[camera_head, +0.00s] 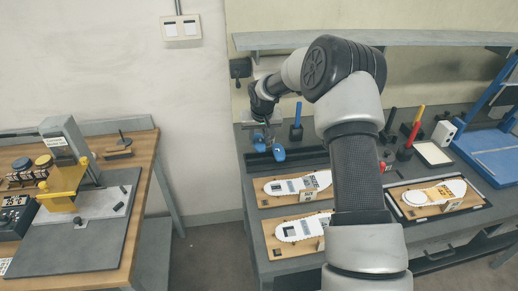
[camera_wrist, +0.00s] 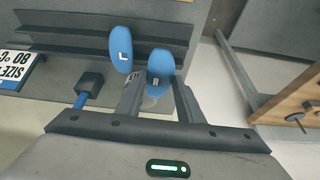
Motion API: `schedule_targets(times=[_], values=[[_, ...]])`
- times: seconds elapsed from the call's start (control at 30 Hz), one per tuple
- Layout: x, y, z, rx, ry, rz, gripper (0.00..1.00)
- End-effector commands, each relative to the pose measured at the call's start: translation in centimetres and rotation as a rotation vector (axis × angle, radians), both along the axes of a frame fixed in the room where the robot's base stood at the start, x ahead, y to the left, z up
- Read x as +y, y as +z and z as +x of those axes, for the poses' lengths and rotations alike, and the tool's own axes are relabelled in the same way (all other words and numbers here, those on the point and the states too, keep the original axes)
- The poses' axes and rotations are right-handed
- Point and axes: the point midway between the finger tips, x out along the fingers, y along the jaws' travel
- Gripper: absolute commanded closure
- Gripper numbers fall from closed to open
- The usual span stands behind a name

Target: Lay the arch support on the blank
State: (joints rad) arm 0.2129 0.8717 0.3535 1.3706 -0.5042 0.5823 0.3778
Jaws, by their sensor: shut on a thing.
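Two blue arch supports show at the back left of the workbench. In the wrist view the one marked R (camera_wrist: 160,69) is between the fingers of my gripper (camera_wrist: 157,100), which is shut on it. The one marked L (camera_wrist: 122,50) lies just beside it, apart from the fingers, at the dark grooved rack. In the head view my gripper (camera_head: 268,133) is over the rack, with the R support (camera_head: 259,142) and the L support (camera_head: 279,153) below. White insole blanks lie on wooden boards, one behind (camera_head: 284,187) and one in front (camera_head: 292,230); my arm partly hides the front one.
A third insole with orange parts (camera_head: 445,190) lies in a dark tray on the right. Upright coloured tools (camera_head: 297,130) stand along the back. A blue frame (camera_head: 490,145) is at far right. A separate table (camera_head: 75,235) with a yellow fixture stands left, across a floor gap.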

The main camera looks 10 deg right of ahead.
Motion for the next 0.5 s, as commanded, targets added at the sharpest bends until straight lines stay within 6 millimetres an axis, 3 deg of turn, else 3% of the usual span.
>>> schedule_targets(times=[0.13,0.33,0.5], values=[[0.0,2.7,0.1,-0.004,0.0,0.0,0.87],[0.0,4.4,-0.2,-0.002,0.001,0.0,0.87],[0.2,6.0,-2.6,-0.004,0.013,0.007,0.88]])
